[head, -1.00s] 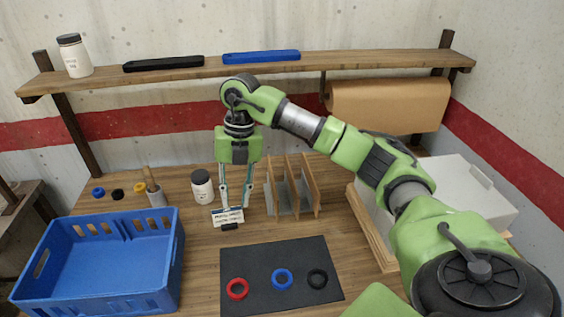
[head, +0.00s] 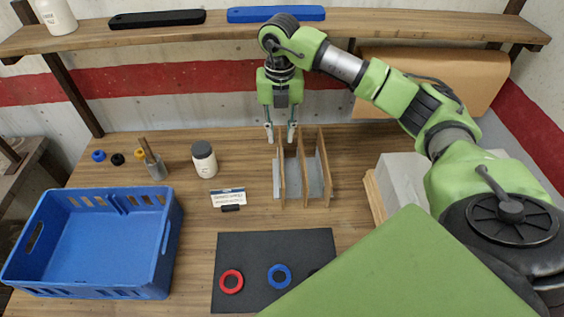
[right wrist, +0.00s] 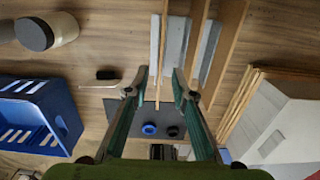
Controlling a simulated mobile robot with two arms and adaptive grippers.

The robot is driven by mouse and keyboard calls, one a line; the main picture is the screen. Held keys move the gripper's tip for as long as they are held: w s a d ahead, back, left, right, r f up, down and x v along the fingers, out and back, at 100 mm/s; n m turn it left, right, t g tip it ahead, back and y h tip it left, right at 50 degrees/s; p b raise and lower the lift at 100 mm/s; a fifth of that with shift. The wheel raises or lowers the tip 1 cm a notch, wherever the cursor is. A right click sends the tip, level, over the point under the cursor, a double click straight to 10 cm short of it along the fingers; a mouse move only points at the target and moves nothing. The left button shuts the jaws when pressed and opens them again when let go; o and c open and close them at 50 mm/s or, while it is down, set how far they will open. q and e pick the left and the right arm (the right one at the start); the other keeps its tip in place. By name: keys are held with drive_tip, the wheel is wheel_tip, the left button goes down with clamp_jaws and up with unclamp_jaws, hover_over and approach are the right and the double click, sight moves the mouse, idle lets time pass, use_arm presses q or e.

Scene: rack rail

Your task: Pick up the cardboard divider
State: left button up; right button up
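A rack (head: 315,178) with grey plates between upright brown cardboard dividers stands on the table below the shelf. The leftmost cardboard divider (head: 283,180) is nearest my right gripper (head: 280,132). That gripper is open and points down at the far end of the rack. In the right wrist view the open right gripper (right wrist: 162,88) has one finger on each side of the leftmost divider (right wrist: 158,75), with gaps visible. I cannot tell whether the fingertips reach below its top edge. My left gripper is out of view.
A blue crate (head: 95,284) stands at left. A white jar (head: 204,162) and a small label card (head: 228,198) are left of the rack. A dark mat (head: 246,254) with rings lies in front. A grey-white box (head: 405,175) is at right; the shelf (head: 200,33) runs behind.

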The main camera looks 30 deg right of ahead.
sight(281, 154)
wheel_tip(281, 154, down, 4)
drive_tip(key=shift+d+f+p, duration=0.1)
drive_tip(key=shift+p, duration=0.35)
drive_tip(key=shift+f+p, duration=0.25)
drive_tip(key=shift+p, duration=0.05)
drive_tip(key=f, duration=0.1)
drive_tip(key=f+p, duration=0.2)
drive_tip(key=f, duration=0.1)
drive_tip(key=shift+s+f, duration=0.1)
drive_tip(key=shift+s, duration=0.25)
drive_tip(key=shift+f, duration=0.2)
clamp_jaws()
